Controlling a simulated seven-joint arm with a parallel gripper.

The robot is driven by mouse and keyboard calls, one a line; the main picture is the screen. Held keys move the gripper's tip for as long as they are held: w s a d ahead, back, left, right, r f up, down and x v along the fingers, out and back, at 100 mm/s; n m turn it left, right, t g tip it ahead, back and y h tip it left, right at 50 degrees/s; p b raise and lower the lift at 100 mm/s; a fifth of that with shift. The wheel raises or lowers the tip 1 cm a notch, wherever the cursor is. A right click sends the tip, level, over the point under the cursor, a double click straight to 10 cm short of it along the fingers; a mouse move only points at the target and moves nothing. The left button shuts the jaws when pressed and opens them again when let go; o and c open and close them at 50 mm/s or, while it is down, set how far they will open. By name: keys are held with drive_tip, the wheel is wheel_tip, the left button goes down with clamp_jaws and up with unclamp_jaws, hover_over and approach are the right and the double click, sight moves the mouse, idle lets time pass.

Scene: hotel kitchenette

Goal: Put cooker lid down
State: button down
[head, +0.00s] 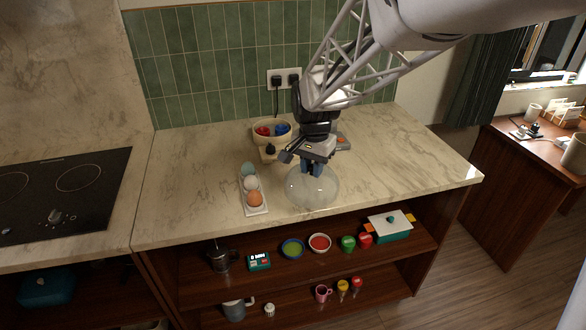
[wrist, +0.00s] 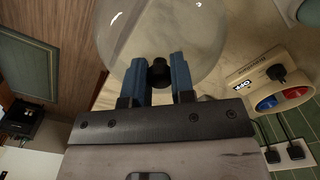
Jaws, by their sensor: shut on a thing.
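The clear glass cooker lid (head: 313,190) is over the front part of the counter in the head view. My gripper (head: 312,170) points down above it. In the wrist view, the blue fingers of my gripper (wrist: 158,78) are closed on the lid's black knob (wrist: 158,70), and the glass lid (wrist: 165,25) spreads beyond them. I cannot tell whether the lid's rim touches the counter. The cream cooker (head: 271,133) stands behind, with red and blue pieces inside; it also shows in the wrist view (wrist: 245,72).
A white tray (head: 262,209) with several eggs stands left of the lid. The marble counter (head: 400,165) is clear to the right, and its front edge is close to the lid. Wall plugs (head: 284,78) are behind the cooker. Shelves with bowls and jars lie below.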

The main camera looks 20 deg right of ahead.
sight(319, 185)
drive_tip(key=shift+s+d+f, duration=0.1)
drive_tip(key=shift+s+f, duration=0.1)
drive_tip(key=shift+s, duration=0.55)
drive_tip(key=shift+s+f, duration=0.25)
drive_tip(key=shift+s, duration=0.55)
drive_tip(key=shift+s+d+f, duration=0.1)
drive_tip(key=shift+s+f, duration=0.1)
drive_tip(key=shift+s, duration=0.55)
drive_tip(key=w+d+f, duration=0.1)
drive_tip(key=w, duration=1.5)
drive_tip(key=shift+f, duration=0.25)
drive_tip(key=shift+f, duration=1.75)
drive_tip(key=shift+f, duration=0.1)
drive_tip(key=c, duration=1)
unclamp_jaws()
drive_tip(key=shift+o, duration=0.2)
